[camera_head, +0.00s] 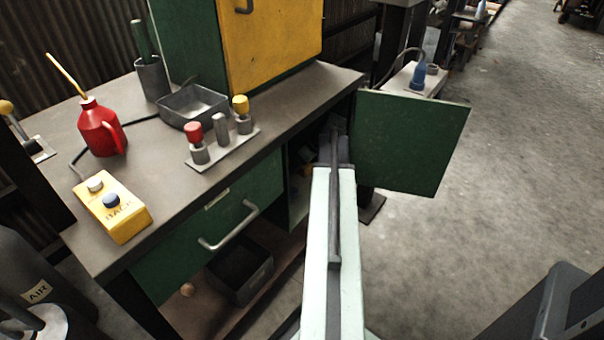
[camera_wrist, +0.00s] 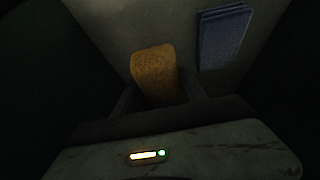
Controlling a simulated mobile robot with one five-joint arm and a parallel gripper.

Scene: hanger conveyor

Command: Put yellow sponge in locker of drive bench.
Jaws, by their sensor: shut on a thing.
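The yellow sponge (camera_wrist: 154,74) shows in the wrist view between the fingers of my gripper (camera_wrist: 157,98), which is shut on it. Around it is the dim inside of the locker, with a pale surface (camera_wrist: 185,20) beyond the sponge. I cannot tell whether the sponge touches that surface. In the head view the locker's green door (camera_head: 410,143) stands open to the right of the drive bench (camera_head: 285,100). My arm reaches into the locker opening, and my gripper and the sponge are hard to make out there.
A blue folded cloth or pad (camera_wrist: 223,37) lies right of the sponge inside the locker. On the bench top are a red oil can (camera_head: 101,127), a yellow button box (camera_head: 112,207), a grey tray (camera_head: 193,104) and a plate with several knobs (camera_head: 222,150).

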